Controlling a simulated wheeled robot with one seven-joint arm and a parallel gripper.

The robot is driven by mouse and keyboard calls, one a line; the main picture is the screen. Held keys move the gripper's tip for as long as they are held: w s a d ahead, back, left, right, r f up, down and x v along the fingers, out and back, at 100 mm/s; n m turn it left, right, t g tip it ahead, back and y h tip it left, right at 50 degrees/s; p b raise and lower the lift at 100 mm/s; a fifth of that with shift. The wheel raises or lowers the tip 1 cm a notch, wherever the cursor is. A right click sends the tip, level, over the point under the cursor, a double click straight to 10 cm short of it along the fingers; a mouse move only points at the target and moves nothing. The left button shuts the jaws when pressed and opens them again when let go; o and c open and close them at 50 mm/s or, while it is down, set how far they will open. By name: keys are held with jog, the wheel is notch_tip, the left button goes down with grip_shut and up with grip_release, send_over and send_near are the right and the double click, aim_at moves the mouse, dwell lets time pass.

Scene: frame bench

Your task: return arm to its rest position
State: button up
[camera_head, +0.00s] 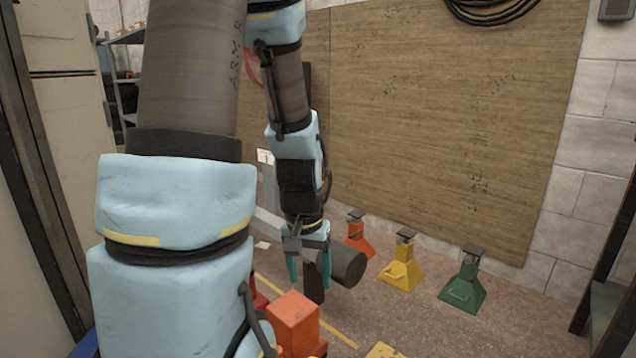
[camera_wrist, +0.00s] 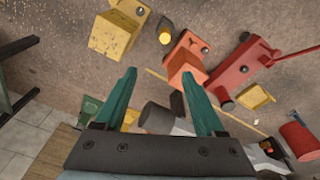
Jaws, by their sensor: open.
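My arm fills the left and middle of the head view, reaching downward. My gripper (camera_head: 309,278) hangs low over the floor, its teal fingers pointing down. In the wrist view the fingers of my gripper (camera_wrist: 159,76) are spread apart, with nothing visibly held. A dark grey cylinder (camera_head: 348,266) shows just right of the gripper in the head view, and also shows between the fingers in the wrist view (camera_wrist: 157,117). I cannot tell how far it is from the fingers.
Orange (camera_head: 355,240), yellow (camera_head: 400,268) and green (camera_head: 463,283) stands line the wall under a wooden panel (camera_head: 450,110). An orange block-like object (camera_head: 293,318) is near my arm. A red object (camera_wrist: 243,65) and a yellow block (camera_wrist: 112,36) lie on the floor. Dark uprights (camera_head: 615,255) edge the right side.

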jog(key=s+a+r+n, duration=0.2)
jog(key=a+r, duration=0.3)
notch_tip(320, 180, up, 32)
jog(key=p, duration=3.2)
jog(key=shift+w, duration=0.2)
